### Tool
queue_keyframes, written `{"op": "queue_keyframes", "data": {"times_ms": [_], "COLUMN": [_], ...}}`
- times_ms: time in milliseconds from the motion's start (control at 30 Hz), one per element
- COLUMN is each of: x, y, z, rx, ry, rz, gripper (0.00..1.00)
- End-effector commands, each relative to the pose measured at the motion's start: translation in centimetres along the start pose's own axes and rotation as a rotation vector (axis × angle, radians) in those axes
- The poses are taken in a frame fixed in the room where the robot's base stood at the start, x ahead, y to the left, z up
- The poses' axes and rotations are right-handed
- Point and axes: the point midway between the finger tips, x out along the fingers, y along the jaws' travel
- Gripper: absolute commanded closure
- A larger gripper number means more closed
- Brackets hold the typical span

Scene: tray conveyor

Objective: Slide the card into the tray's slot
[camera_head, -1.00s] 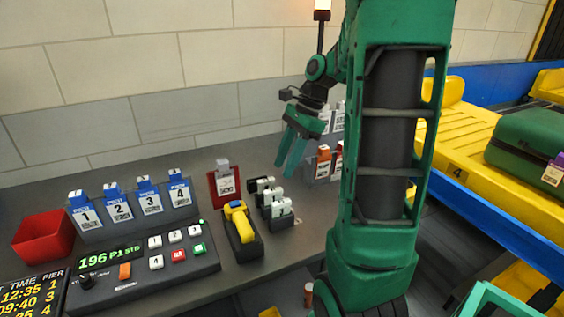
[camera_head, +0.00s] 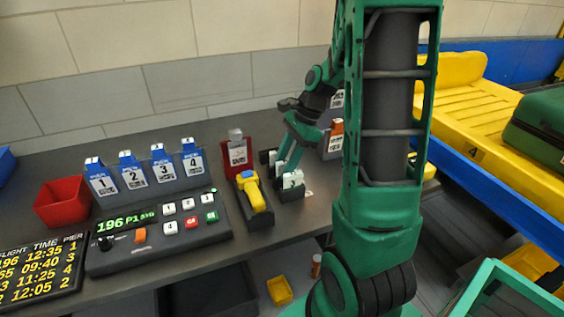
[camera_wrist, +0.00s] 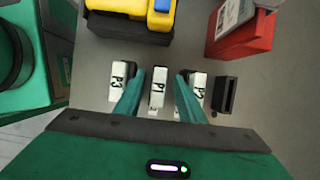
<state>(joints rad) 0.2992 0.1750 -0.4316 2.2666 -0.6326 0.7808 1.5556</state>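A white card (camera_head: 237,153) stands in a red holder (camera_head: 240,171) on the counter; the card (camera_wrist: 236,15) and holder (camera_wrist: 240,38) also show in the wrist view. My gripper (camera_head: 286,163) is low over a row of white-topped blocks. In the wrist view its fingers (camera_wrist: 158,78) are apart, on either side of the block marked P1 (camera_wrist: 157,88). Block P3 (camera_wrist: 119,80) is left of it and block P2 (camera_wrist: 197,85) right. Whether the fingers touch any block is unclear. A yellow tray-like surface (camera_head: 450,105) lies at right; I cannot make out its slot.
Numbered blue-topped cards (camera_head: 133,178) stand in a rack at left, behind a button console (camera_head: 160,230). A red bin (camera_head: 62,203) is beside them. A yellow handheld device (camera_head: 253,193) sits left of the blocks. A green suitcase (camera_head: 540,130) is at right.

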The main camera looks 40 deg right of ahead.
Motion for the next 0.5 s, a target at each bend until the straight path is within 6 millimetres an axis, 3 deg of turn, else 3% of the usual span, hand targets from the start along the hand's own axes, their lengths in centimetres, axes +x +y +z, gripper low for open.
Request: {"op": "queue_keyframes", "data": {"times_ms": [133, 267, 300, 500], "x": [-0.01, -0.01, -0.02, -0.12], "y": [0.01, 0.01, 0.01, 0.0], "z": [0.0, 0.0, 0.0, 0.03], "rx": [0.0, 0.0, 0.0, 0.0], "ry": [0.0, 0.0, 0.0, 0.0], "rz": [0.0, 0.001, 0.001, 0.0], "gripper": [0.66, 0.98, 1.0, 1.0]}}
